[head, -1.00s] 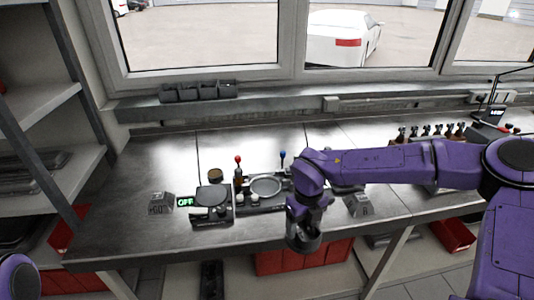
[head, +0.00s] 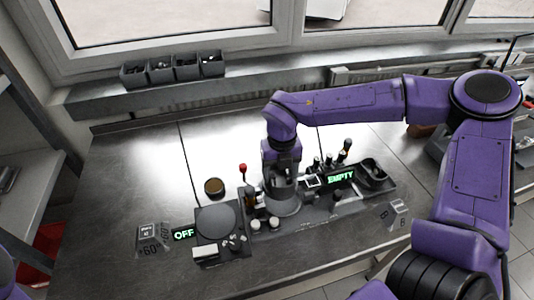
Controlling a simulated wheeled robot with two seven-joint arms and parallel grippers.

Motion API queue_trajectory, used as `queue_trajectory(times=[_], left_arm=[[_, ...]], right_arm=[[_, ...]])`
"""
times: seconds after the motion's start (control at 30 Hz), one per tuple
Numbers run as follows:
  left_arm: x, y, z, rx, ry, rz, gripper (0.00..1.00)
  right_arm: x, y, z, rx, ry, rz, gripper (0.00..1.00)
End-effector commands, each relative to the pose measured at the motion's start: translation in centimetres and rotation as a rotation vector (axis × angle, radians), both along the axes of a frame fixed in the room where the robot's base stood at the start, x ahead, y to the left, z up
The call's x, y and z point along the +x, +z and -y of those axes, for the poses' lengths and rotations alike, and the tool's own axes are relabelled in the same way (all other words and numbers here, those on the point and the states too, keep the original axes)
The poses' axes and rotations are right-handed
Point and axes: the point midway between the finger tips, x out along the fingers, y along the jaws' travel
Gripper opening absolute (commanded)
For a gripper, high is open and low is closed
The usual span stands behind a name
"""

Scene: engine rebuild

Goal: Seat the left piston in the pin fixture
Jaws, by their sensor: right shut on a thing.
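My left gripper is out of view.
A dark unit with a round top (head: 216,220) stands at the left, by a green OFF sign (head: 184,234). A brown-topped round tin (head: 214,187) and a red-knobbed lever (head: 243,170) stand behind. Small bins (head: 172,68) line the sill.

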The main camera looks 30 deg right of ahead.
Motion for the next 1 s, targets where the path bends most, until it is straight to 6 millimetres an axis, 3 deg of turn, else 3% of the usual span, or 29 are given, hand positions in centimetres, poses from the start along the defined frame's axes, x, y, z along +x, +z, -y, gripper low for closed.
queue_trajectory(times=[0.27,0.63,1.0], left_arm=[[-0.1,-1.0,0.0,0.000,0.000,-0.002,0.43],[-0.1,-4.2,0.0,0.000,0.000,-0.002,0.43],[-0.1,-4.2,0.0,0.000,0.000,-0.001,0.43]], right_arm=[[-1.5,-0.6,0.2,0.003,-0.005,0.016,0.20],[-0.1,-4.6,0.1,0.000,-0.003,0.000,0.20],[0.0,-4.7,0.1,0.001,-0.002,-0.001,0.20]])
